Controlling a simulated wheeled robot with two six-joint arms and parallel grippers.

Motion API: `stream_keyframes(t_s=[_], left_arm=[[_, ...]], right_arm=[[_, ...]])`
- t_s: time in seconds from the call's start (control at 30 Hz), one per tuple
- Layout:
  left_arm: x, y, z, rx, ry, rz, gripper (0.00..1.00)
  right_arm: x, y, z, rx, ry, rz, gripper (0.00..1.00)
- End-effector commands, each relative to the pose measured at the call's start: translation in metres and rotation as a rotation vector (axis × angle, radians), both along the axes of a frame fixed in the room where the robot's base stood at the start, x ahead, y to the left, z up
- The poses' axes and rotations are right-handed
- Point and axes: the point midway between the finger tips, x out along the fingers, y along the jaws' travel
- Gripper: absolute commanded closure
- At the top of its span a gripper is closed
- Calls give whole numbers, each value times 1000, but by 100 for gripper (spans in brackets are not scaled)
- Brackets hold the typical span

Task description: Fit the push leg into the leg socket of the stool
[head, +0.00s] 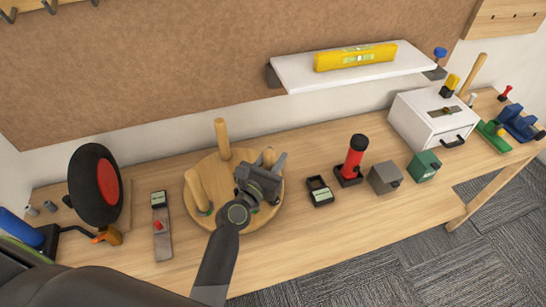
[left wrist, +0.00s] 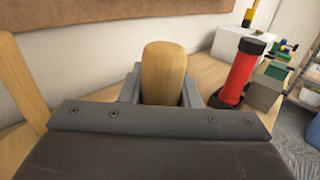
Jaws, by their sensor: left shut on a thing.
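The stool's round wooden seat (head: 234,168) lies on the bench with its underside up. One wooden leg (head: 222,140) stands upright at its back, and another leg (head: 197,190) stands at its left front. My left gripper (head: 271,167) is over the right part of the seat, shut on the push leg (head: 268,157). In the left wrist view the push leg (left wrist: 163,72) sits between the two fingers with its rounded top sticking up. Its lower end and the leg socket are hidden behind my gripper. My right gripper is not in view.
A red and black cylinder (head: 353,158) stands to the right of the stool, behind a small black tray (head: 320,191). A grey block (head: 385,177) and white drawer box (head: 431,120) are farther right. A plate with a red knob (head: 161,226) lies left. The bench front is fairly clear.

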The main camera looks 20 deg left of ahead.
Motion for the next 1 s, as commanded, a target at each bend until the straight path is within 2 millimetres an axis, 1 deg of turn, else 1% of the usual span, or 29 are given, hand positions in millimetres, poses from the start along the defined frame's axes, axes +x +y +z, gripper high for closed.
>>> stream_keyframes(t_s=[0.33, 0.37, 0.5, 0.53, 1.0], left_arm=[[0, 0, -10, -1, 0, 0, 95], [0, 0, -8, -1, 0, 0, 67], [0, 0, -8, -1, 0, 0, 49], [0, 0, -8, 0, 0, 0, 45], [2, -3, -8, -1, 1, 0, 45]], right_arm=[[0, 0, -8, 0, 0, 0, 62], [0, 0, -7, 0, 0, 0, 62], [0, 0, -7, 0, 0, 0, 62], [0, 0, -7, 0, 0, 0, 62], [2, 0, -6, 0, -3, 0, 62]])
